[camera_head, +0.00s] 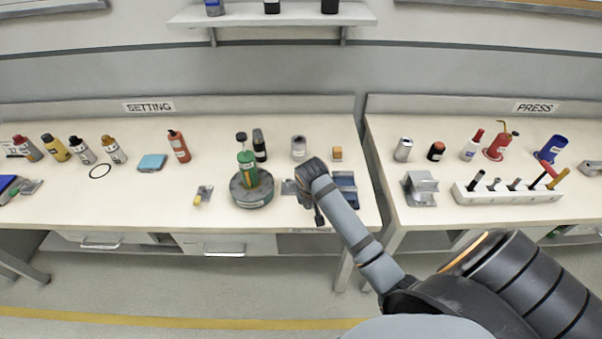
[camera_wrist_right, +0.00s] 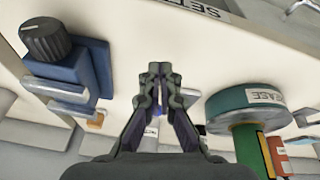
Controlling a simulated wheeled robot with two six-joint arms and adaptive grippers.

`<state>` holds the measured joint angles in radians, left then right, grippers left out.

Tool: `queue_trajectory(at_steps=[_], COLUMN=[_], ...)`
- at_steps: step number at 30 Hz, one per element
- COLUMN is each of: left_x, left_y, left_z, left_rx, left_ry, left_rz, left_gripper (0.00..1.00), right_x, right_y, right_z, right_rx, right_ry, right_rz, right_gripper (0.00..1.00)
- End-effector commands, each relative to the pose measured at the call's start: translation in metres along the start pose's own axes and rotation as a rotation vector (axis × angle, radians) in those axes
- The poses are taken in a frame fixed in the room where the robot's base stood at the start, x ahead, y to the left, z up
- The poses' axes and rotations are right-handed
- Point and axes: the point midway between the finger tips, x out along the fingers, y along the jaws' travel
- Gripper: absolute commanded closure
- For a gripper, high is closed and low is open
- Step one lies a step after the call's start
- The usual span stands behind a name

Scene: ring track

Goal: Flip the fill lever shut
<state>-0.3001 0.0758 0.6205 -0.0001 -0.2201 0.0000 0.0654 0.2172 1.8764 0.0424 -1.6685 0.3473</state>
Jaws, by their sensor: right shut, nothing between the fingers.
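My right gripper (camera_head: 319,217) is shut and empty above the front edge of the SETTING bench. In the right wrist view its fingers (camera_wrist_right: 157,80) are together. No lever marked as the fill lever can be read. A small metal plate (camera_head: 288,187) lies just left of the gripper, partly hidden by it. Another small metal plate with a yellow handle (camera_head: 198,198) lies left of the round green base (camera_head: 240,195). A blue block (camera_head: 346,188) is right of the gripper; in the wrist view the blue block (camera_wrist_right: 75,75) bears a black knob (camera_wrist_right: 46,40). My left gripper is not in view.
Several bottles and an orange cube (camera_head: 337,153) stand farther back. The PRESS bench (camera_head: 440,215) is to the right, past a gap. The bench front between the yellow handle and the left end is mostly clear.

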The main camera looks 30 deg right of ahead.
Motion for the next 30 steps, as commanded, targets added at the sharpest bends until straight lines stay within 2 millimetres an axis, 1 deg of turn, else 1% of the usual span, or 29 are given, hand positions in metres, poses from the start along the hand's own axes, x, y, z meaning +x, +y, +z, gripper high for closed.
queue_trajectory(at_steps=[1,5,6,9,12,16,25,28,30], left_x=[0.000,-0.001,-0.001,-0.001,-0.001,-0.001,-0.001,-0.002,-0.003], left_y=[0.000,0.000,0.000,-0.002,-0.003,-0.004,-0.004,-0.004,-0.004], left_z=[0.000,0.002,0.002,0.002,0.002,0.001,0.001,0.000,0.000], left_rx=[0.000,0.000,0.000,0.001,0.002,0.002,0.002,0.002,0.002], left_ry=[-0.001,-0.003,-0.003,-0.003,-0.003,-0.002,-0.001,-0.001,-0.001], left_rz=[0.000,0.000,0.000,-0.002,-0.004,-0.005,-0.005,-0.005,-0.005], left_gripper=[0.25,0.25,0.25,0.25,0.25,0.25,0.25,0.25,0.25], right_x=[-0.003,-0.011,-0.016,-0.027,-0.036,-0.042,-0.042,-0.036,-0.028], right_y=[0.002,0.011,0.015,0.023,0.029,0.031,0.031,0.032,0.032], right_z=[-0.021,-0.072,-0.088,-0.119,-0.139,-0.148,-0.149,-0.148,-0.148], right_rx=[0.038,0.166,0.208,0.302,0.363,0.397,0.398,0.398,0.398], right_ry=[0.005,-0.001,-0.002,-0.010,-0.016,-0.020,-0.019,-0.020,-0.022], right_rz=[0.008,0.029,0.034,0.044,0.048,0.050,0.050,0.050,0.051], right_gripper=[1.00,1.00,1.00,1.00,1.00,1.00,1.00,1.00,1.00])
